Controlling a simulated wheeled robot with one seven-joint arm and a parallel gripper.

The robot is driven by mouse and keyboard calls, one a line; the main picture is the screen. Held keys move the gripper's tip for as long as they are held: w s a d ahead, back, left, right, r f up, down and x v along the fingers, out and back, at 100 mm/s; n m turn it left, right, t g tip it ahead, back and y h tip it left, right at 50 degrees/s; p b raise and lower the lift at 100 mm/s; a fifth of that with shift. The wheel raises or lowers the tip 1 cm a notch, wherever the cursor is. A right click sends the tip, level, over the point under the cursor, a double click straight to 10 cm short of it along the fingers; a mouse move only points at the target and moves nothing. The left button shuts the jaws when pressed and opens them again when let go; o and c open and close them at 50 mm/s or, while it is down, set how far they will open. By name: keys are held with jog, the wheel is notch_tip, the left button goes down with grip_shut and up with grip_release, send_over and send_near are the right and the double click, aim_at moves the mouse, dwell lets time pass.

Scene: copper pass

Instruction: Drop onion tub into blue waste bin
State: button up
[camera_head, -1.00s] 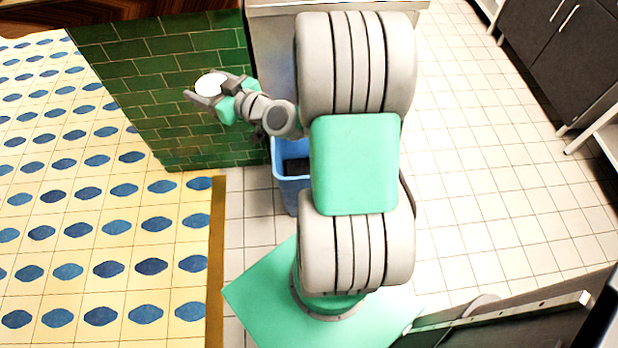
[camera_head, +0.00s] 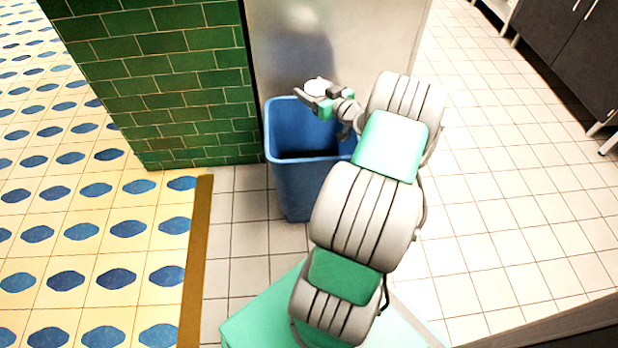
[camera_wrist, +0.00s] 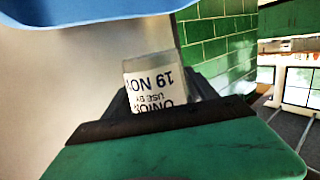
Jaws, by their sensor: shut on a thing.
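The onion tub (camera_head: 316,86) is a small whitish container held in my gripper (camera_head: 318,97). The blue waste bin (camera_head: 295,185) stands on the floor, open at the top. In the head view my gripper and the tub overlap the bin's back rim; their exact height over it is hard to tell. A blue edge of the bin (camera_wrist: 90,12) crosses the top of the wrist view.
A green tiled wall (camera_head: 165,85) stands left of the bin, and a grey metal panel (camera_head: 345,45) is behind it. Dark cabinets (camera_head: 565,45) are at the far right. The pale tiled floor (camera_head: 500,200) on the right is clear.

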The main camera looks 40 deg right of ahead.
notch_tip(320, 180, down, 5)
jog(key=shift+f+b, duration=0.1)
jog(key=shift+b, duration=1.1)
jog(key=o, duration=1.6)
jog(key=shift+a, duration=0.15)
